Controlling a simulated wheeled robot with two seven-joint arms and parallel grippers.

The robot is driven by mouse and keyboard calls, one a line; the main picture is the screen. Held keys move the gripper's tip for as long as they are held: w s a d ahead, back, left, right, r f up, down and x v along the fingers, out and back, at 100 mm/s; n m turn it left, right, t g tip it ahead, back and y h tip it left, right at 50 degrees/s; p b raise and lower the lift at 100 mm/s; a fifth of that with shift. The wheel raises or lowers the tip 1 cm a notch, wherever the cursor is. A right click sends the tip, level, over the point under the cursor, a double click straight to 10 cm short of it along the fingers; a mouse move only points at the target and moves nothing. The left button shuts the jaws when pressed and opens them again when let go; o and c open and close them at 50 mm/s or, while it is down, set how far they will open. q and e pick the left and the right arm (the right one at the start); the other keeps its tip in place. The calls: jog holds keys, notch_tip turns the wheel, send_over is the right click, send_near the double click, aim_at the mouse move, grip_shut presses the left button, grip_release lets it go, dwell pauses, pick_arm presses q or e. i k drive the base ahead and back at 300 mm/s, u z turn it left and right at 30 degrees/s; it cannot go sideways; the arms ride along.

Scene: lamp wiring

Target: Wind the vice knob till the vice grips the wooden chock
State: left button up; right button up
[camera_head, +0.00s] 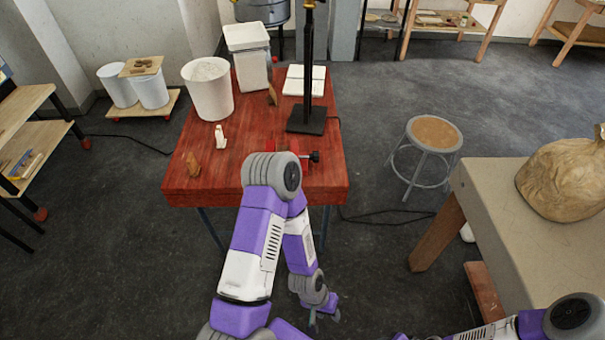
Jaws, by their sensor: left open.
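The small red vice (301,154) sits near the front right of the red table, partly hidden behind my left arm's elbow. Its dark knob (314,157) sticks out on the right side. I cannot see the vice's jaws clearly, nor whether a wooden chock is between them. A small brown piece (192,164) stands at the table's front left, and another brown piece (272,95) is farther back; I cannot tell what either is. My left gripper (324,318) is open, low in front of the table and well apart from the vice. My right gripper is out of view.
The red table (240,132) also holds a black stand (307,118), a white bucket (209,90), a white bin (249,60) and a small white object (220,137). A stool (435,134) stands right of it. A pale bench (500,215) with a sack (565,178) is at right.

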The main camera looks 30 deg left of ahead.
aim_at(314, 157)
jog(key=u, duration=1.15)
